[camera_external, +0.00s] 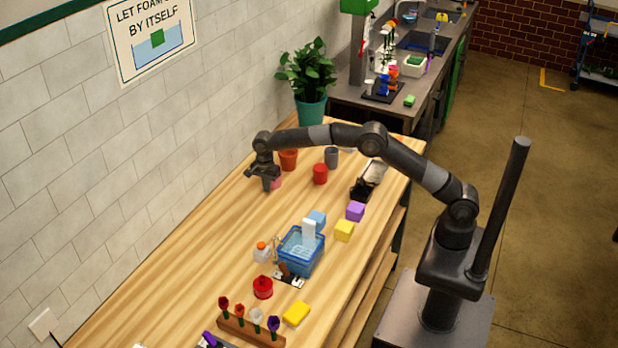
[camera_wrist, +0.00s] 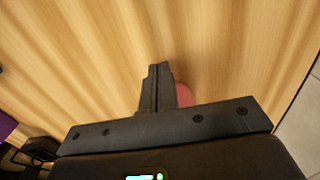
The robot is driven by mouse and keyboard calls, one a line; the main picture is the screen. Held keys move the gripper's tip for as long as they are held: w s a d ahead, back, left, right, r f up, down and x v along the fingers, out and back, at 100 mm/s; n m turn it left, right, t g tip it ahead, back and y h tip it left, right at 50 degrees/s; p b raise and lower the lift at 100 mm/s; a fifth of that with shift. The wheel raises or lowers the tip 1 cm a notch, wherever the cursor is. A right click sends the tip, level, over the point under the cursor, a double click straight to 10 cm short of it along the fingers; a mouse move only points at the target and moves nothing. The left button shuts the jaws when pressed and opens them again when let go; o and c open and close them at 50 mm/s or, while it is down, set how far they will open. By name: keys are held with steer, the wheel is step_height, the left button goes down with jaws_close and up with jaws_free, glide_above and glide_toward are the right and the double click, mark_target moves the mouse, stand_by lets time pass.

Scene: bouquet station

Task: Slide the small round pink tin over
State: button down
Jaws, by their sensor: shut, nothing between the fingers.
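The small round pink tin (camera_external: 277,183) stands on the wooden table near the wall side, partly hidden by my gripper in the external view. In the wrist view only a pink edge of the tin (camera_wrist: 184,95) shows, just right of the fingers and above the gripper's body. My gripper (camera_external: 267,186) points down, low over the table, right beside the tin. Its fingers are together in the wrist view (camera_wrist: 158,70), with nothing between them. I cannot tell whether they touch the tin.
A terracotta pot (camera_external: 288,160), a red tin (camera_external: 320,174) and a grey cup (camera_external: 331,158) stand behind and to the right. A blue basin (camera_external: 301,250), coloured blocks (camera_external: 344,230) and a flower rack (camera_external: 250,330) are nearer the camera.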

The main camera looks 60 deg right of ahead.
steer(key=shift+a, duration=1.25)
step_height(320, 180, up, 10)
steer(key=s+d+r+n+t, duration=0.1)
steer(key=s+d+r+n, duration=0.15)
steer(key=s+r, duration=0.2)
steer(key=s+d+r+n, duration=0.1)
steer(key=s+d+r, duration=0.25)
steer(key=r, duration=0.25)
steer(key=s+d+r+n+t, duration=0.1)
steer(key=s+d+r+n, duration=0.25)
steer(key=s, duration=0.35)
steer(key=s+d+r+n+t, duration=0.1)
steer(key=s+d+r+n, duration=0.1)
steer(key=s+d+r, duration=0.3)
steer(key=s+d+f+n+t, duration=0.1)
steer(key=s+f+n, duration=0.2)
steer(key=s, duration=0.6)
steer(key=s+d+f+n, duration=0.2)
steer(key=s+f+n, duration=0.1)
steer(key=s, duration=0.7)
steer(key=s+d+f+n+t, duration=0.1)
steer(key=s+f, duration=0.4)
steer(key=s, duration=0.5)
steer(key=shift+s+d+f+n+t, duration=0.25)
steer(key=shift+d+n, duration=0.3)
steer(key=shift+n, duration=0.45)
